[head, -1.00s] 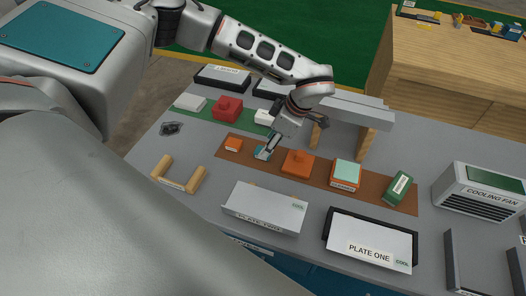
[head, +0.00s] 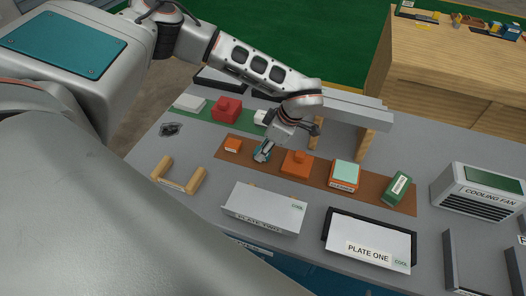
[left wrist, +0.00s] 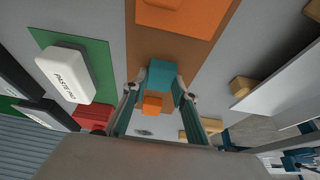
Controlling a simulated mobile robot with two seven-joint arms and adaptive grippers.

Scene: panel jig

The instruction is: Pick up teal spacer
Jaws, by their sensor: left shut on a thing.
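The teal spacer (head: 260,156) is a small teal block at the brown strip, between a small orange block and a larger orange block in the head view. My left gripper (head: 265,149) reaches down from above and is shut on it. In the left wrist view the teal spacer (left wrist: 161,76) sits between the two fingertips, with a finger against each side. The gripper partly hides the spacer in the head view, and I cannot tell whether it touches the strip. My right gripper is not in view.
The small orange block (head: 233,145) and larger orange block (head: 297,163) flank the spacer closely. A grey bridge on wooden legs (head: 364,142) stands behind on the right. A U-shaped wooden piece (head: 166,182) and PLATE TWO (head: 262,207) lie nearer me. Grey table (head: 217,180) is bare between them.

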